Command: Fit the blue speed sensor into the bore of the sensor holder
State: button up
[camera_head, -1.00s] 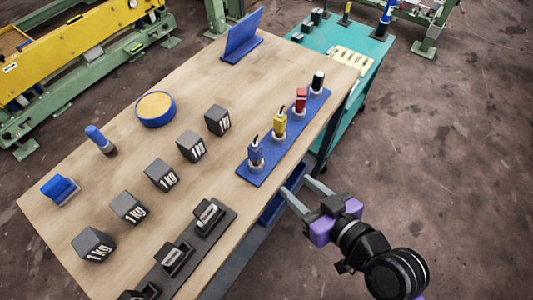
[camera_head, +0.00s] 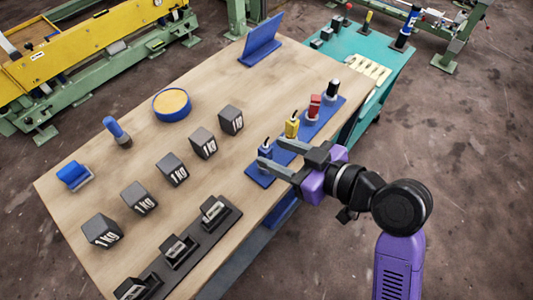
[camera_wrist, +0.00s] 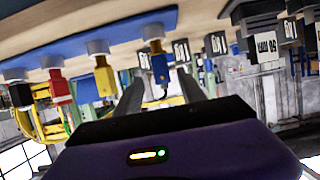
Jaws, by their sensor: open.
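The blue speed sensor (camera_head: 265,151) stands upright in a pale collar at the near end of a blue strip (camera_head: 309,131). My gripper (camera_head: 271,153) is open, with its fingers reaching over that end of the strip. In the wrist view, which is upside down, the blue sensor (camera_wrist: 160,68) shows in line with the gap between the fingertips (camera_wrist: 160,84). I cannot tell whether either finger touches it. I cannot tell for certain which thing is the sensor holder with the bore.
Yellow (camera_head: 292,126), red (camera_head: 314,106) and black-topped (camera_head: 333,90) pieces stand on the strip beyond the blue one. Several dark 1 kg blocks (camera_head: 172,169) and a black tray (camera_head: 190,250) lie to the left. A teal cart (camera_head: 352,45) stands behind.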

jog(key=p+x, duration=0.1)
jog(key=x, duration=0.5)
jog(key=shift+a, duration=0.3)
grip_shut()
